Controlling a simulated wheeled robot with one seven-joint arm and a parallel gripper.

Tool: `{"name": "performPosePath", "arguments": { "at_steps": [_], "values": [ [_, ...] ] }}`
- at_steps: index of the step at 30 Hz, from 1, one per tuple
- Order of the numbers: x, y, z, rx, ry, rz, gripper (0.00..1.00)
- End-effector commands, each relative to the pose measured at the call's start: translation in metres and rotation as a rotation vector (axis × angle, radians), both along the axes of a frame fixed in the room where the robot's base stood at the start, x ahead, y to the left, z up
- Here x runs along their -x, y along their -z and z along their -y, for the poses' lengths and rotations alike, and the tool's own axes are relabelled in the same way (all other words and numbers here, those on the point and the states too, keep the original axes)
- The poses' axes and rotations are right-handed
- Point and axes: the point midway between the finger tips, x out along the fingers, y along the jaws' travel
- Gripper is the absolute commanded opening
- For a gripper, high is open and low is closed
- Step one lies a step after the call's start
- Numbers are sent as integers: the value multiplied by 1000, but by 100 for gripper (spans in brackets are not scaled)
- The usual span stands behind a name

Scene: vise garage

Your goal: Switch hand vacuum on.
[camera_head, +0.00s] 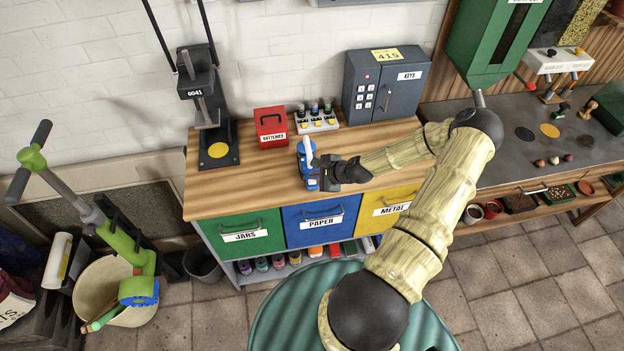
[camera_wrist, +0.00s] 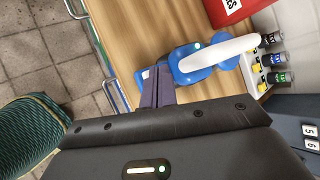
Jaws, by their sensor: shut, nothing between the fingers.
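The hand vacuum (camera_head: 306,158) is blue with a white handle and stands on the wooden bench top near its front edge, in front of the red batteries box. In the wrist view the hand vacuum (camera_wrist: 200,62) shows its white handle and a small lit green-white dot on its blue body. My gripper (camera_head: 322,173) is at the vacuum's right side in the head view, and partly covers its lower part. In the wrist view my gripper (camera_wrist: 155,85) has its purple-grey fingers together and empty, close against the blue body; I cannot tell if they touch.
The bench top (camera_head: 225,190) is clear to the left. A red batteries box (camera_head: 271,127), a charger rack (camera_head: 317,122) and a grey key safe (camera_head: 385,88) stand behind. A black press stand (camera_head: 210,120) is at the left. Green, blue and yellow drawers are below.

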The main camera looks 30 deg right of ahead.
Motion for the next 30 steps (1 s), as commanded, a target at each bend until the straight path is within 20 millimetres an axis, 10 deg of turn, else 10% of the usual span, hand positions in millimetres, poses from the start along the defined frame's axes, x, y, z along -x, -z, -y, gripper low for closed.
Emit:
{"name": "performPosePath", "arguments": {
  "at_steps": [30],
  "values": [
    [0, -50, 0, 1, 0, 1, 0]
  ]
}}
